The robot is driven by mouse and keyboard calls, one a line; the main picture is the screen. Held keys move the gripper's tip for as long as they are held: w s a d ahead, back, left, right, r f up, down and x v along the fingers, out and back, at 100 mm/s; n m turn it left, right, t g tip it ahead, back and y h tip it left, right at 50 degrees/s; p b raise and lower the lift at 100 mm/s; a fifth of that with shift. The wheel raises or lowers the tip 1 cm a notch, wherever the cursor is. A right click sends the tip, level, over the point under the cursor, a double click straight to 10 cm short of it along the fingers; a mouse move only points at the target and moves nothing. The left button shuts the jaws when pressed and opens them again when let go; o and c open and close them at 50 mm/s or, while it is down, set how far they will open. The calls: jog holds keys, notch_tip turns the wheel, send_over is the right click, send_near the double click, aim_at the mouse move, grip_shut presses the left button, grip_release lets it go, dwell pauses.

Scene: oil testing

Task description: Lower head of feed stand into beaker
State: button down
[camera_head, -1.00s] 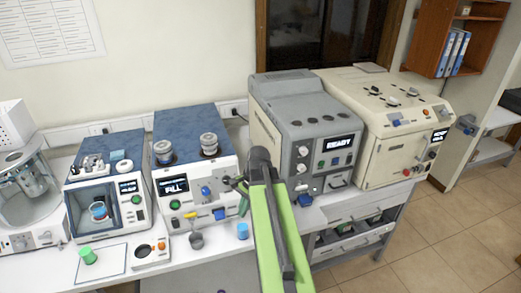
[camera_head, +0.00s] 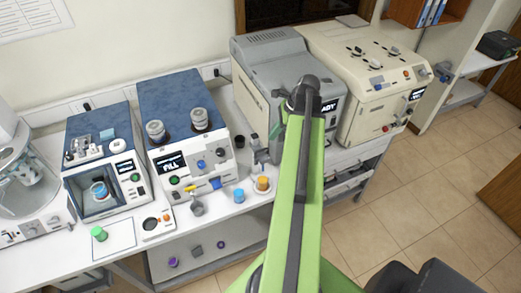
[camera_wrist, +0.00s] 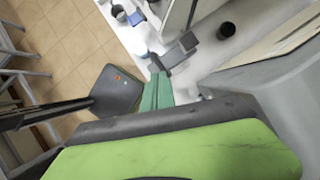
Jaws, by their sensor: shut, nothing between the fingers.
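What looks like the feed stand (camera_head: 260,151), a small grey upright with a block-like head, stands between the blue-topped machine and the grey machine. An orange-topped cup (camera_head: 262,184), possibly the beaker, stands just in front of it on a pale base. My gripper's green fingers (camera_wrist: 157,90) are shut and empty in the wrist view. Their tips are close to the feed stand's grey head (camera_wrist: 181,47); I cannot tell whether they touch. In the head view my arm hides most of the fingers.
The grey machine (camera_head: 262,72) is close on the right of my gripper. The blue-topped machine (camera_head: 181,110) stands left. Tiled floor (camera_head: 448,185) is open at right.

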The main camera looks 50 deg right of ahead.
jog(key=b, duration=0.6)
send_over(267, 161)
jog(key=w+d, duration=0.2)
notch_tip(267, 161, down, 6)
jog(key=shift+s+a+r, duration=0.1)
jog(key=shift+s+a, duration=0.05)
jog(key=shift+a, duration=0.15)
notch_tip(267, 161, down, 12)
jog(key=b, duration=1.1)
jog(key=shift+r, duration=0.4)
jog(key=shift+s+d+r+p, duration=0.1)
jog(key=shift+d+r+p, duration=0.05)
jog(key=shift+d+p, duration=0.15)
jog(key=shift+s+d+r, duration=0.3)
jog(key=shift+s+d, duration=0.5)
jog(key=shift+s, duration=0.05)
jog(key=shift+p, duration=0.3)
